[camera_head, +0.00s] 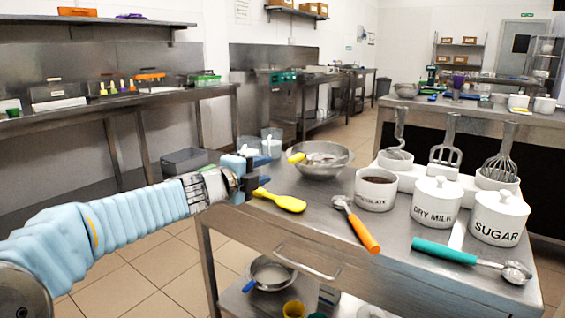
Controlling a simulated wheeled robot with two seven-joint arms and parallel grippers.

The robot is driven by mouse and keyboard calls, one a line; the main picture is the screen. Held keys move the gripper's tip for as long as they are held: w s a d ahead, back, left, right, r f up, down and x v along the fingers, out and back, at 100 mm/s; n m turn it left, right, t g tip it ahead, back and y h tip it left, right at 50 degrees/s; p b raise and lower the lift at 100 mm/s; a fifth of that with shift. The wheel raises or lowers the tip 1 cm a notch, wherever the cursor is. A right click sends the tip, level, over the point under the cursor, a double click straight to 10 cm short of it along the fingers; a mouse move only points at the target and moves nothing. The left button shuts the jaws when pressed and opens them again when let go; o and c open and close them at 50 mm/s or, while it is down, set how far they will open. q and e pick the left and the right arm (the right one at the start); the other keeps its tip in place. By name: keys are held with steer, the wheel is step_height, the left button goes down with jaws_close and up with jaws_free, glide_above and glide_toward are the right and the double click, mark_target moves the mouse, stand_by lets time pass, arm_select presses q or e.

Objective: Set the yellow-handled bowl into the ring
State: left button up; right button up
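A steel bowl (328,170) stands on the near steel table, with a yellow handle (297,158) at its left rim. A whisk-like tool or other metal piece seems to lie inside it. My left gripper (260,167) is left of the bowl, near the table's left edge. Its fingers look apart with nothing between them, and it is not touching the bowl. I cannot make out a ring in this view. My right gripper is not in view.
A yellow spatula (281,201) lies just in front of my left gripper. An orange-handled scoop (362,231), teal-handled scoop (445,251) and chocolate (376,190), dry milk (435,206) and sugar (498,219) pots crowd the right. Clear glasses (271,142) stand behind the gripper.

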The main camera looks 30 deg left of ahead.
mark_target(290, 160)
arm_select(q)
steer(key=w, duration=0.3)
steer(key=w+b, duration=0.1)
steer(key=w, duration=0.1)
steer(key=w+f, duration=0.1)
steer(key=w, duration=0.2)
steer(key=shift+w+d+f, duration=0.1)
steer(key=shift+w+d, duration=0.25)
steer(key=w, duration=0.4)
steer(key=shift+w+d+f, duration=0.1)
steer(key=shift+d+f, duration=0.05)
steer(key=shift+d, duration=0.05)
steer(key=shift+w+f, duration=0.15)
steer(key=shift+w, duration=0.6)
steer(key=shift+c, duration=0.3)
jaws_close()
steer(key=shift+c, duration=1.4)
jaws_free()
jaws_close()
steer(key=shift+f, duration=0.1)
steer(key=shift+r+p, duration=0.2)
steer(key=shift+p, duration=0.2)
